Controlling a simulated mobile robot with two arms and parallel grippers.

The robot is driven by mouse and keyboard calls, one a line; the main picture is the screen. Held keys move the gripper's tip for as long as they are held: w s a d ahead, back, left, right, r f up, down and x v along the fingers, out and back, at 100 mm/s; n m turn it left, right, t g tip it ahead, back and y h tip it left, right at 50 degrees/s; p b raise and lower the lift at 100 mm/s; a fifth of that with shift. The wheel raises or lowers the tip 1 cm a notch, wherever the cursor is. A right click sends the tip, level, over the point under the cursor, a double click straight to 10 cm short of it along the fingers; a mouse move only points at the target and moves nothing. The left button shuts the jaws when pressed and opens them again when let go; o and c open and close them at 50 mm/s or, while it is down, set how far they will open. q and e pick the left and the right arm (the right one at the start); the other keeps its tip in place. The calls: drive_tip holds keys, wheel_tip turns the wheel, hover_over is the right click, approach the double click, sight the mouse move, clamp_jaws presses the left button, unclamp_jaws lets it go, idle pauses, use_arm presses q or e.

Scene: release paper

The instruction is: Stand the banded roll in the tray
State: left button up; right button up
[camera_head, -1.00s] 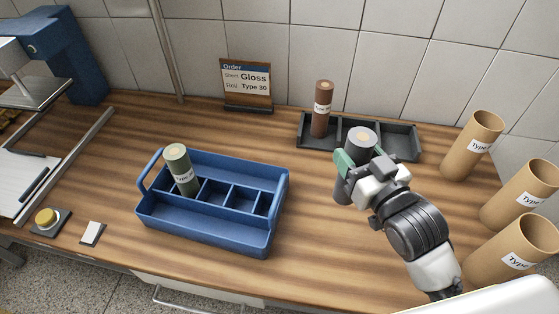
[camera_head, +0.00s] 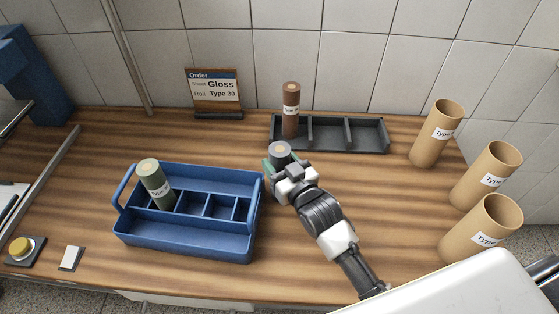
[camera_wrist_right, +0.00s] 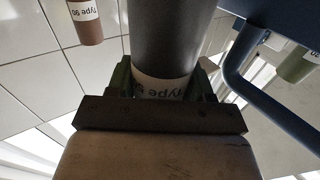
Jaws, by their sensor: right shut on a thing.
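My right gripper (camera_head: 280,163) is shut around a dark grey roll (camera_head: 280,149) with a pale core. In the right wrist view the roll (camera_wrist_right: 172,35) shows a white band, partly covered by the fingers, reading "Type" with the number unclear. The gripper holds it upright just right of the blue tray (camera_head: 185,243), by its right end; its lower end is hidden. The tray has small compartments along its middle. A green banded roll (camera_head: 155,183) stands in the left compartment, leaning slightly. My left gripper is not in view.
A dark divided rack (camera_head: 368,138) behind holds a brown banded roll (camera_head: 291,108) in its left slot. Several cardboard tubes (camera_head: 434,135) stand at the right. An order card (camera_head: 213,92) reads Gloss, Type 30. The tray's handle (camera_wrist_right: 240,65) is close to the held roll.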

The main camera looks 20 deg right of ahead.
drive_tip(key=shift+f, duration=0.15)
drive_tip(key=o, duration=0.8)
drive_tip(key=shift+c, duration=0.2)
